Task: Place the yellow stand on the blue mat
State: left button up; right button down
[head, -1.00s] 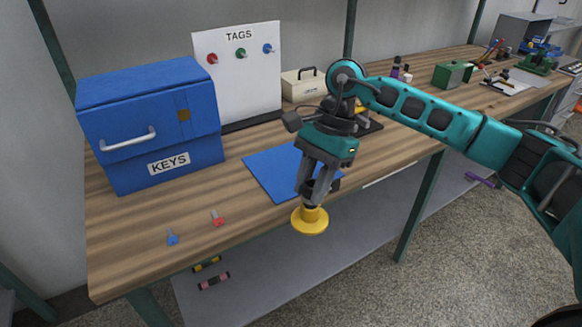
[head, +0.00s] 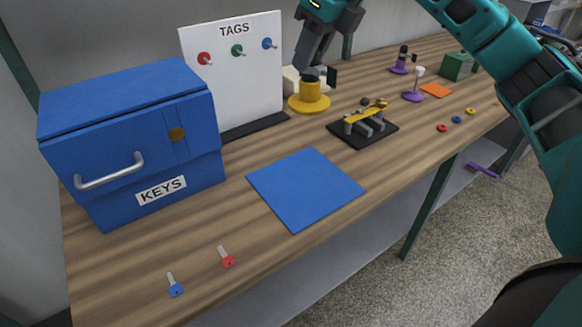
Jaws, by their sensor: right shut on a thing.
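The yellow stand (head: 309,103), with a round flat base and a short post, hangs upright from my right gripper (head: 314,76). My right gripper is shut on the top of its post, where a dark part shows between the fingers. In the picture the stand is right of the tag board and beyond the mat; I cannot tell its exact height above the table. The blue mat (head: 305,189) lies flat and bare in the middle of the wooden table. My left gripper is out of view.
A blue KEYS box (head: 135,135) stands left, beside the white TAGS board (head: 236,80). Blue (head: 176,287) and red (head: 227,258) keys lie near the front edge. A black rack (head: 362,130) with a yellow-handled tool sits right of the mat. Purple stands (head: 413,95) are farther right.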

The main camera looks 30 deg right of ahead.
aim_at(312, 80)
jog(key=shift+w+f, duration=0.2)
jog(key=shift+w, duration=0.05)
jog(key=f, duration=0.2)
jog(key=f+b, duration=0.1)
jog(key=f, duration=0.2)
jog(key=shift+s+f, duration=0.2)
jog(key=shift+f, duration=0.15)
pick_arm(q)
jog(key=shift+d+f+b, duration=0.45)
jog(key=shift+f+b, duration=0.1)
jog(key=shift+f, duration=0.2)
pick_arm(e)
notch_tip(312, 80, down, 14)
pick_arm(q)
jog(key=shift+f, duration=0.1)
pick_arm(e)
jog(key=shift+w, duration=0.1)
jog(key=c, duration=1.3)
grip_release()
jog(key=shift+f, duration=0.1)
jog(key=o, duration=0.5)
jog(key=shift+c, duration=0.2)
